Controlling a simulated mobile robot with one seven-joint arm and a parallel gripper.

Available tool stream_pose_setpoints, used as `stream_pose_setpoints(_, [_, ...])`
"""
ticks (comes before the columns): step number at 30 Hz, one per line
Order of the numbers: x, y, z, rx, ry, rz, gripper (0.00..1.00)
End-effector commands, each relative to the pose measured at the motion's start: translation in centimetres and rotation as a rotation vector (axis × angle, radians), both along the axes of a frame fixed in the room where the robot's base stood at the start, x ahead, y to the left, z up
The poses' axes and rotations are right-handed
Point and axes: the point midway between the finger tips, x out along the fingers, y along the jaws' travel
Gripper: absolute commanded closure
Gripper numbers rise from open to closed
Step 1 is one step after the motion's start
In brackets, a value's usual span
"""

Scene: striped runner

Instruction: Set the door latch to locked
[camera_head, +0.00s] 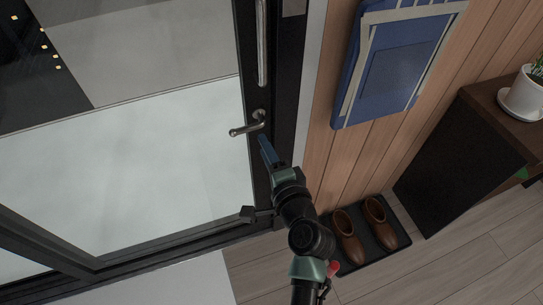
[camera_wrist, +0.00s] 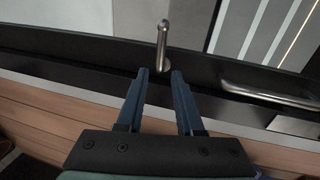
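A metal lever (camera_head: 248,126) on the dark door frame (camera_head: 257,170) is the only latch-like part I see. In the wrist view the lever (camera_wrist: 163,38) stands upright in the picture, just beyond the fingertips and roughly centred on the gap. My gripper (camera_head: 262,139) is just below the lever in the head view. In the wrist view my gripper (camera_wrist: 160,73) has its two blue fingers apart, with nothing held between them. I cannot tell whether a fingertip touches the lever. No locked or unlocked marking is readable.
A long metal pull bar (camera_head: 262,42) is above the lever, and right of my fingers in the wrist view (camera_wrist: 270,96). A blue wall holder (camera_head: 395,70) hangs to the right. Brown shoes (camera_head: 362,232) sit on a dark mat near my arm. A dark cabinet (camera_head: 455,165) carries a potted plant (camera_head: 524,98).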

Motion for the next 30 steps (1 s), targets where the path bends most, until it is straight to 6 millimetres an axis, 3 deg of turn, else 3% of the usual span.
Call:
stream_pose_setpoints(3, [-1.9, -0.6, 0.4, 0.0, 0.001, -0.002, 0.64])
stream_pose_setpoints(9, [-3.4, -1.1, 0.7, 0.0, 0.0, -0.001, 0.64])
stream_pose_setpoints(26, [-3.5, -1.1, 0.7, 0.0, 0.0, 0.0, 0.64])
stream_pose_setpoints(30, [-2.7, -0.9, 2.7, -0.054, -0.045, 0.006, 0.64])
